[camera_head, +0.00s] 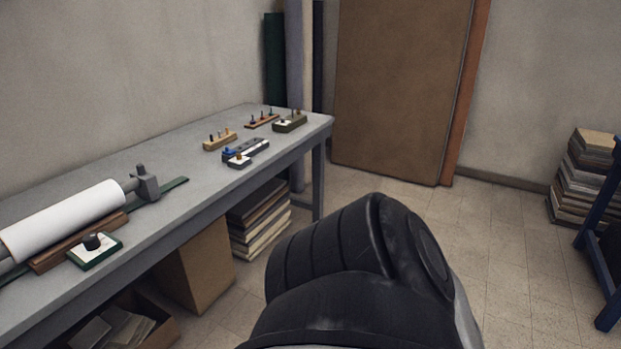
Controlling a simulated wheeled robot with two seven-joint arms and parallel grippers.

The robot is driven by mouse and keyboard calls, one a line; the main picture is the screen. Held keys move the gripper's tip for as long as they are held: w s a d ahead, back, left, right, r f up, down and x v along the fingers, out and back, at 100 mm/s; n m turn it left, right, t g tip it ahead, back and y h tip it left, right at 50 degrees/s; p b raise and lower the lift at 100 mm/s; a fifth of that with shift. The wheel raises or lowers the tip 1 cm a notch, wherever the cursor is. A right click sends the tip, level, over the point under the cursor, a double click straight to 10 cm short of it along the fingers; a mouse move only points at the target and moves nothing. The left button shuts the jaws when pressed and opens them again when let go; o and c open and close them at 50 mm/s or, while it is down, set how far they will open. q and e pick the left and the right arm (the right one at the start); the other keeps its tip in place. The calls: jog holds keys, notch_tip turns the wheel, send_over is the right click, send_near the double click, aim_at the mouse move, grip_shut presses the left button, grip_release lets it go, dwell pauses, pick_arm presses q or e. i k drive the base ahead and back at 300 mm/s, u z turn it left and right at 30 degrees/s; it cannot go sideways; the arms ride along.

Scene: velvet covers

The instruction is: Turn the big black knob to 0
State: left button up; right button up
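The black knob (92,241) stands on a small green-edged box with a white face (105,255). The box sits near the front edge of the grey table (190,190), at the left, in front of a white roll. The marks on the face are too small to read, so the knob's setting cannot be told. A large black part of my own arm fills the lower middle of the view. Neither gripper's fingers show.
The white roll (65,219) lies in a stand with a grey end clamp (146,183). Several small switch boxes (247,150) stand toward the table's far end. Below are a cardboard box (199,265) and stacked books (262,220). Floor at right (510,260) is clear; a blue frame (602,215) stands at the edge.

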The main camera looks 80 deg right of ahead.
aim_at(91, 241)
jog(key=u, duration=2.05)
jog(key=k, duration=1.45)
jog(key=z, duration=0.2)
